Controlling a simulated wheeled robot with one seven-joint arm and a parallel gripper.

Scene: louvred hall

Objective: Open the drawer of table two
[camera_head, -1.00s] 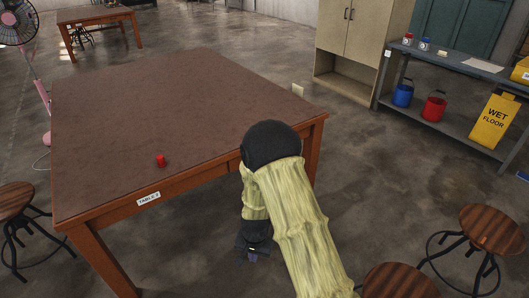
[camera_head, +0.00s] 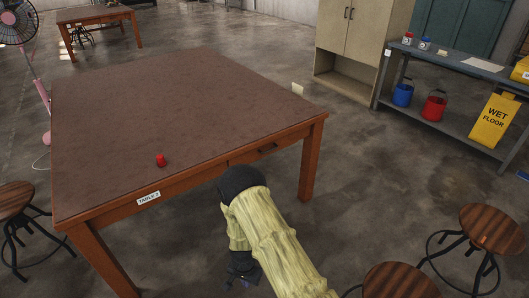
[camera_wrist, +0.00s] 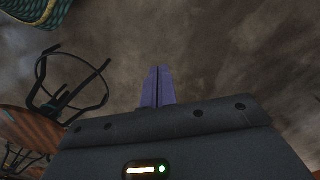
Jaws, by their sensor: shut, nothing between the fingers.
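The large table with a brown top (camera_head: 180,115) and a white label (camera_head: 148,198) fills the left and middle of the head view. The label seems to read "TABLE 2". The drawer (camera_head: 285,142) is in the right part of its front apron, with a small dark handle (camera_head: 267,148). The drawer front looks flush with the apron. My gripper (camera_head: 243,282) is low in front of the table, below and nearer than the drawer, partly hidden by my arm. In the wrist view its purple fingers (camera_wrist: 158,86) are together with nothing between them, above bare floor.
A red object (camera_head: 160,160) stands on the tabletop near the front edge. Wooden stools (camera_head: 490,228) stand at right, at the bottom (camera_head: 398,282) and at left (camera_head: 14,200). A grey shelf (camera_head: 465,68) with buckets is at right.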

